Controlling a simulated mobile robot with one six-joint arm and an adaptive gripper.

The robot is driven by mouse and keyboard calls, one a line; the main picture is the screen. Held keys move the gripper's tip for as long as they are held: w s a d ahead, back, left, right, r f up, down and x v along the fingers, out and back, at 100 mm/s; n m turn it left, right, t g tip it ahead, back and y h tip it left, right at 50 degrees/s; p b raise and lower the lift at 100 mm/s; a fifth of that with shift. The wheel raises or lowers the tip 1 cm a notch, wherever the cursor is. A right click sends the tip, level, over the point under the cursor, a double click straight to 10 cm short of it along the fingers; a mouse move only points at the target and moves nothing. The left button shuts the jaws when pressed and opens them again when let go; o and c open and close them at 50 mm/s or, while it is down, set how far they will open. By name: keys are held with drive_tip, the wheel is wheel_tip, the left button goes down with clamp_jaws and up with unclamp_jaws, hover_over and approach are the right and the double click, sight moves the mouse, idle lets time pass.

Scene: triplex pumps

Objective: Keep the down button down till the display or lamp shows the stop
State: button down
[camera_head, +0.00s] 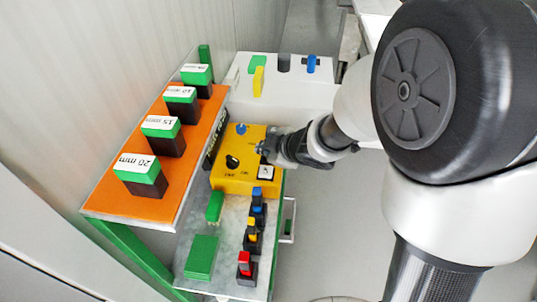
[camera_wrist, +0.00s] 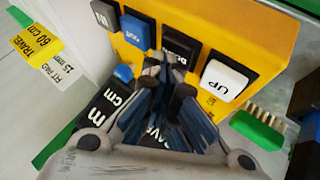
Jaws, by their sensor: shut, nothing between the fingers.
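The yellow control box (camera_head: 228,181) stands in the middle of the head view, and its face fills the top of the wrist view (camera_wrist: 262,30). A white button marked UP (camera_wrist: 225,80) is on the right, also seen in the head view (camera_head: 266,172). The black button (camera_wrist: 180,46), its lettering partly covered, lies left of it. A blue button (camera_wrist: 136,30) is further left. My gripper (camera_wrist: 162,66) is shut and empty, its fingertips at the black button's lower edge; it also shows in the head view (camera_head: 263,149). I cannot tell whether the button is pressed. No lit lamp shows.
An orange shelf (camera_head: 107,193) with several green-topped blocks stands left of the box. A metal tray (camera_head: 222,228) with a green brush (camera_head: 215,206) and coloured pieces lies in front. A white box (camera_head: 310,93) stands behind. The floor to the right is clear.

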idle(0.3)
drive_tip(key=shift+r+p, duration=0.95)
drive_tip(key=shift+p, duration=0.1)
wheel_tip(320, 180, up, 5)
drive_tip(key=p, duration=0.5)
